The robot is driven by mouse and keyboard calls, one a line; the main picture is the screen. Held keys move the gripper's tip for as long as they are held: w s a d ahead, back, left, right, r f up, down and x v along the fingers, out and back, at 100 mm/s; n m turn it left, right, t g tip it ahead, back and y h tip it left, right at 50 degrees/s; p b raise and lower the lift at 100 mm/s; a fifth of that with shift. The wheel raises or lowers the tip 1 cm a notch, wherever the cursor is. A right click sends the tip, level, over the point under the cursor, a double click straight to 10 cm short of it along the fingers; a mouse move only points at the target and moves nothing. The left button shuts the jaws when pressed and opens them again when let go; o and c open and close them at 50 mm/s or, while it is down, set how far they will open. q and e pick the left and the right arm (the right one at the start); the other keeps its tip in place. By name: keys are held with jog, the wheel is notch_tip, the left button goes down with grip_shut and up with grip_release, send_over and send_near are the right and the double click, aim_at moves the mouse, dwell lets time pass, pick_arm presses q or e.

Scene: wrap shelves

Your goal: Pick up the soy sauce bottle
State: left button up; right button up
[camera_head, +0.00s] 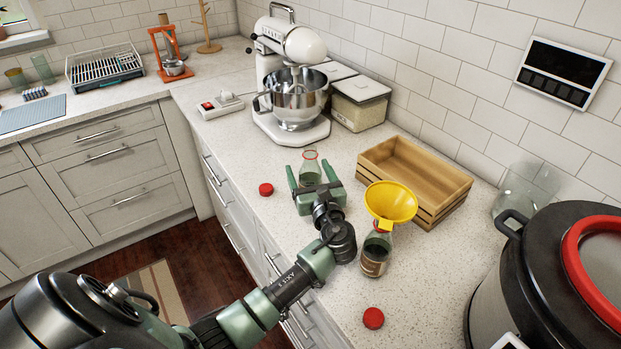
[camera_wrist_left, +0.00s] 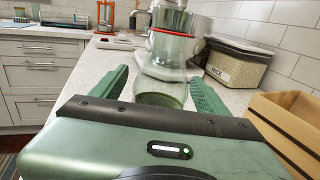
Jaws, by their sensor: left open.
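A clear glass bottle (camera_head: 309,172) with a red rim stands on the counter and looks empty. My left gripper (camera_head: 309,167) is open, with one finger on each side of this bottle. In the left wrist view the bottle (camera_wrist_left: 167,72) shows between the two green fingers; I cannot tell if either touches it. A second glass bottle (camera_head: 374,262) holds dark liquid, has a label, and stands upright beside my left wrist. A yellow funnel (camera_head: 391,201) sits in its mouth. My right gripper is not in view.
A red cap (camera_head: 266,189) lies left of the gripper and another red cap (camera_head: 373,318) lies nearer. A wooden crate (camera_head: 440,209) stands to the right. A stand mixer (camera_head: 290,95) and a rice container (camera_head: 359,101) stand behind. A large cooker (camera_head: 540,275) fills the right.

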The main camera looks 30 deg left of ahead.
pick_arm(q)
jog(key=shift+w+a, duration=0.65)
jog(key=shift+a, duration=0.1)
grip_shut()
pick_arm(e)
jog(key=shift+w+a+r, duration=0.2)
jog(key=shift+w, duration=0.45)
pick_arm(q)
jog(key=shift+r, duration=0.2)
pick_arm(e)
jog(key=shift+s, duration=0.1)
